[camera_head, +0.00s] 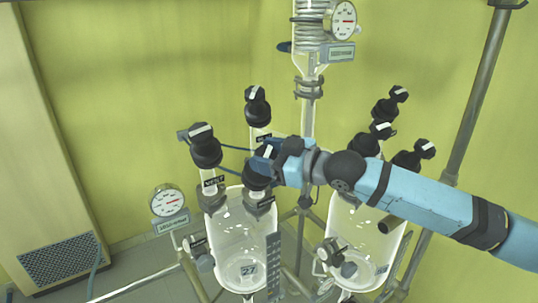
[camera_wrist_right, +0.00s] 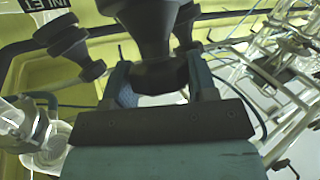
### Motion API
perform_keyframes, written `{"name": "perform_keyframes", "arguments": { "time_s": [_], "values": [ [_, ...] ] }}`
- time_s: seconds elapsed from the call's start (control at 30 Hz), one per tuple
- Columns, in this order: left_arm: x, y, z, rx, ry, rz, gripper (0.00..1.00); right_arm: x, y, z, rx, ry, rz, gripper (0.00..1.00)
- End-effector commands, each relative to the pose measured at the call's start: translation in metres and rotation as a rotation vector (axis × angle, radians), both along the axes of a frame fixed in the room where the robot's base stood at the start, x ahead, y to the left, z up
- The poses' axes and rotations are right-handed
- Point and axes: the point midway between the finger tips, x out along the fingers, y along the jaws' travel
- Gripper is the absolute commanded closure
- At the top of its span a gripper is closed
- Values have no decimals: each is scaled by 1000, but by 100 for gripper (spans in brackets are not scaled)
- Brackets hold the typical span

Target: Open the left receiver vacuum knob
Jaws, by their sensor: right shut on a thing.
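The left receiver is a clear glass vessel (camera_head: 238,235) with several black-capped valves on top. My right gripper (camera_head: 264,160) reaches in from the right and is shut on the front right black knob (camera_head: 257,181) of this vessel. In the right wrist view the dark knob (camera_wrist_right: 150,30) stands between the two fingers. The label below the held knob is too small to read. The vessel's left knob (camera_head: 203,147) has a tag reading VENT, and a third knob (camera_head: 257,105) stands behind. My left gripper is not in view.
The right glass vessel (camera_head: 362,250) carries several similar black knobs under and beside my right arm. A gauge (camera_head: 168,201) stands left of the left vessel, and another gauge (camera_head: 343,20) hangs above on the coil column. A metal pole (camera_head: 474,100) rises at right.

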Motion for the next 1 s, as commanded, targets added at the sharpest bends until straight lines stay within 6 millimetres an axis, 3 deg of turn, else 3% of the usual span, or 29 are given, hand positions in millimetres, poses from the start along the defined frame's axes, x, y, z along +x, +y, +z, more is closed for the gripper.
{"name": "perform_keyframes", "arguments": {
  "time_s": [0.47,1.0],
  "values": [
    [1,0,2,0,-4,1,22,-3,8,2,-68,-63,159,71],
    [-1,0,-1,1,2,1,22,1,-2,1,-171,-124,363,71]
  ]
}}
